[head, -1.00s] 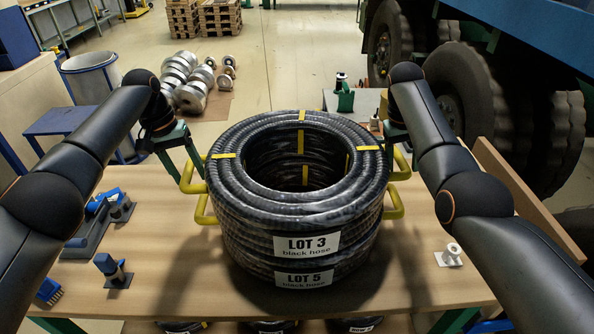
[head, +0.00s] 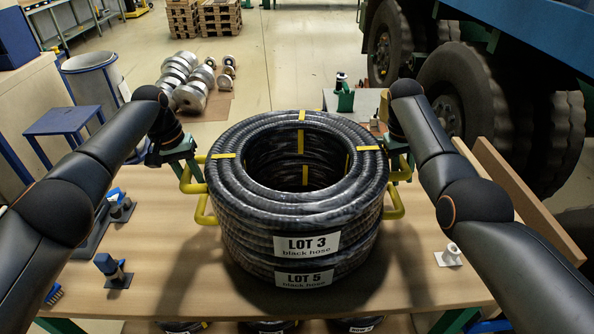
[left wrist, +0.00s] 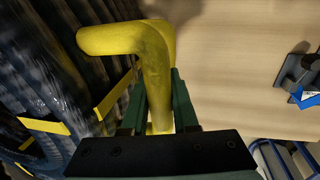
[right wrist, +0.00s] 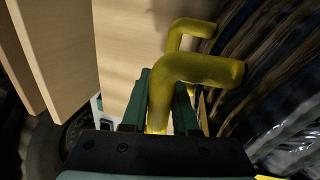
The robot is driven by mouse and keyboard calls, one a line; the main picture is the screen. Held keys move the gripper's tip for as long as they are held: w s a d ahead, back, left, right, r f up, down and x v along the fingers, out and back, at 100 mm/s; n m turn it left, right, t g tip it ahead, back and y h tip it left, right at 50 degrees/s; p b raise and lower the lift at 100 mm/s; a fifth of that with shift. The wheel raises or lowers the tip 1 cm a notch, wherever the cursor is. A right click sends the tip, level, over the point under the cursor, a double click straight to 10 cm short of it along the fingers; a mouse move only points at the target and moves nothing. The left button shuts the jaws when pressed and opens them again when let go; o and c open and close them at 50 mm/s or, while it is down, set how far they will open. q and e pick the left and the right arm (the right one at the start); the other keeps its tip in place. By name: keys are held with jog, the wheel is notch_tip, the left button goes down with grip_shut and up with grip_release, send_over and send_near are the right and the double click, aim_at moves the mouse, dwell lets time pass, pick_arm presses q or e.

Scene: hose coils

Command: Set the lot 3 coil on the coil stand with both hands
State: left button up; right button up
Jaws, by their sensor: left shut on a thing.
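The lot 3 coil (head: 229,180), a black hose coil with yellow bands and a white label, lies flat on the like lot 5 coil (head: 255,269) on the wooden table. Each has yellow handles at its sides. My left gripper (head: 188,163) is shut on the upper left handle (left wrist: 152,60), which sits between its fingers in the left wrist view. My right gripper (head: 399,160) has its fingers against both sides of the upper right handle (right wrist: 195,70) in the right wrist view. I cannot make out a coil stand.
A board (head: 525,200) edges the right side. More hose coils (head: 268,326) show below the front edge.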

pick_arm(q)
grip_shut()
pick_arm(e)
grip_shut()
dwell(0.5)
pick_arm(q)
jog(key=shift+w+r, duration=0.1)
jog(key=shift+r, duration=0.2)
pick_arm(e)
jog(key=shift+w+r, duration=0.15)
jog(key=shift+r, duration=0.15)
pick_arm(q)
jog(key=shift+w, duration=0.1)
pick_arm(e)
jog(key=shift+w, duration=0.1)
